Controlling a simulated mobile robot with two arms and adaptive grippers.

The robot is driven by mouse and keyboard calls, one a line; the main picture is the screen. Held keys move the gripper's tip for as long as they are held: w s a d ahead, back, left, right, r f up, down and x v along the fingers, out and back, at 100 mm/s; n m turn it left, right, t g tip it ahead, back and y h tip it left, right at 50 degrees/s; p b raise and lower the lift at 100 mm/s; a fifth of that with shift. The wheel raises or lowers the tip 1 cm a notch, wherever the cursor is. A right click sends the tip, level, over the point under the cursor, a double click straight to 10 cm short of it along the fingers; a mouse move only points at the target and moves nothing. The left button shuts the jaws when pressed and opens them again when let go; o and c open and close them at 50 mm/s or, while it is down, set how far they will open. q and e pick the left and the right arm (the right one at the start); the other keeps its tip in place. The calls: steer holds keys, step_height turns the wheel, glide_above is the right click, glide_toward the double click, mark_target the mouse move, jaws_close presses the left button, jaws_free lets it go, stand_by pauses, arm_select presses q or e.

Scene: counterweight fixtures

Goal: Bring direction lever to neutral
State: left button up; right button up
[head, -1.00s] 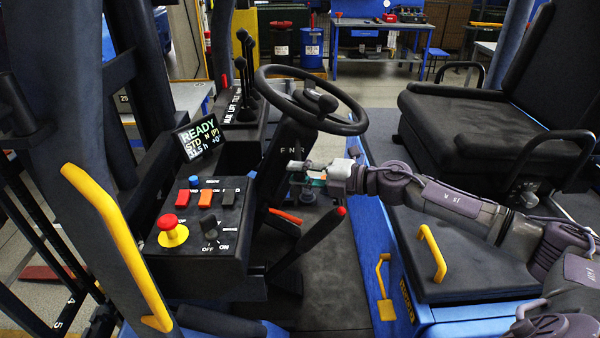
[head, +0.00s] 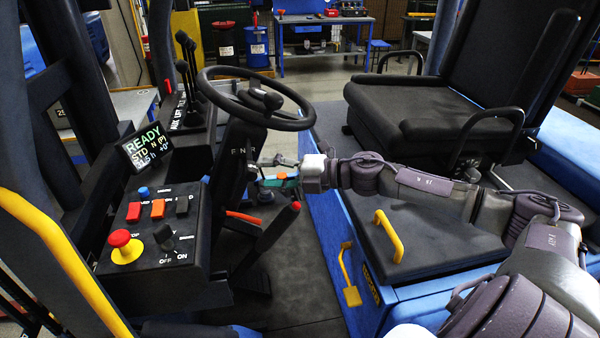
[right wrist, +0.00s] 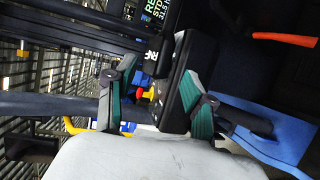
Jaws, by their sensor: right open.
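The steering column (head: 228,160) carries the letters F, N and R on its side below the steering wheel (head: 292,121). I cannot make out the direction lever for sure beside these letters. My right gripper (head: 259,174) is open just right of the column, below the wheel. In the right wrist view its two teal-lined fingers (right wrist: 158,70) stand apart on either side of a black part, with the dark column close in front. I cannot tell whether they touch it. My left gripper is not in view.
A control box (head: 165,225) with a red-and-yellow stop button (head: 122,246) and a key switch stands left of the column. A red-tipped lever (head: 268,238) rises below my right gripper. The seat (head: 425,120) is at right.

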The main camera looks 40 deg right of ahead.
steer(key=v, duration=0.7)
steer(key=shift+s, duration=0.15)
steer(key=shift+r, duration=0.15)
stand_by(0.6)
